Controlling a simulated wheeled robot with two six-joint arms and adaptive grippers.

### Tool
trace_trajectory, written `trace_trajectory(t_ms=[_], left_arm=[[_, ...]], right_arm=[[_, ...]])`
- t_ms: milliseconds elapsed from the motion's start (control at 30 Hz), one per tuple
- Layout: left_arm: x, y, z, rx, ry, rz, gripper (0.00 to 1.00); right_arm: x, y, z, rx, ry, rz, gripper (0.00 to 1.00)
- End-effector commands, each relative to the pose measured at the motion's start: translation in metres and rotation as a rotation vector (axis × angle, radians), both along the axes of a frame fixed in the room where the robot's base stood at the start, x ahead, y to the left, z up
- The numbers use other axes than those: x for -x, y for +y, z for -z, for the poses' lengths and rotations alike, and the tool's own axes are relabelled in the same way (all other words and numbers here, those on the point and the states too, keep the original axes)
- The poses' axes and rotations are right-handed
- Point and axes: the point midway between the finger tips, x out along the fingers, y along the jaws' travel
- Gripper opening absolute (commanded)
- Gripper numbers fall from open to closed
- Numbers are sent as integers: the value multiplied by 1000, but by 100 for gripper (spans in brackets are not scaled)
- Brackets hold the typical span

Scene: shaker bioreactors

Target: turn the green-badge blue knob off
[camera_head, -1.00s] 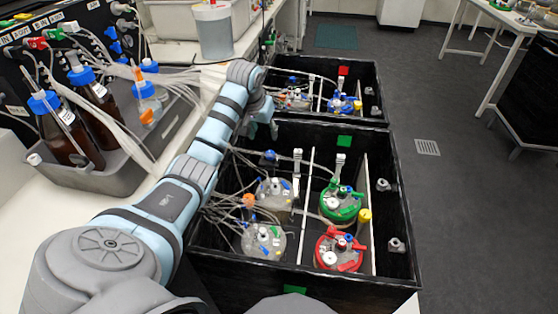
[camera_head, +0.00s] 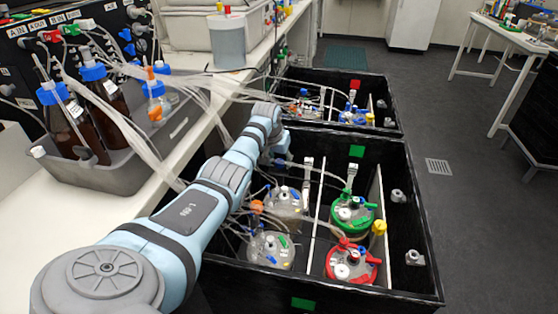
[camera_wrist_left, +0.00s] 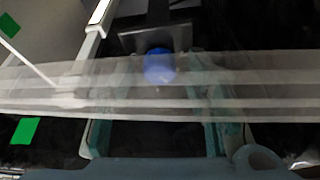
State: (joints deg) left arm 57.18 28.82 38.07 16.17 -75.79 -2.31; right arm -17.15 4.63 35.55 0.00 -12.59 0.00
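The blue knob (camera_wrist_left: 158,66) shows in the left wrist view, in front of a dark bracket, partly veiled by a band of translucent tubes. In the head view I cannot make it out behind my left gripper. My left gripper (camera_head: 281,160) is at the back left of the near black box (camera_head: 436,262). In the wrist view its teal fingers (camera_wrist_left: 160,125) are spread, with the tubes crossing over them; the knob lies ahead of the gap. Green badges mark the near box, at its back wall (camera_head: 357,151) and front (camera_head: 303,304). My right gripper is out of view.
The near box holds several vessels, including a green-lidded one (camera_head: 352,213) and a red-lidded one (camera_head: 352,264). Loose tubes (camera_head: 200,90) run from the bench to the boxes. A far box has a red badge (camera_head: 355,84). Floor on the right is clear.

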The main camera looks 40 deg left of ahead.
Motion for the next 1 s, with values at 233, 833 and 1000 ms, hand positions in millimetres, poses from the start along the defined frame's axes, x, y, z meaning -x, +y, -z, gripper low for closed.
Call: trace_trajectory(t_ms=[233, 833, 1000], left_arm=[[0, 0, 0, 0, 0, 0, 4], [0, 1, 0, 3, -1, 166, 0], [0, 2, 2, 1, -1, 285, 0]], right_arm=[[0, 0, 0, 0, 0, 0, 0], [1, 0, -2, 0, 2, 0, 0], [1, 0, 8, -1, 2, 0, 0]])
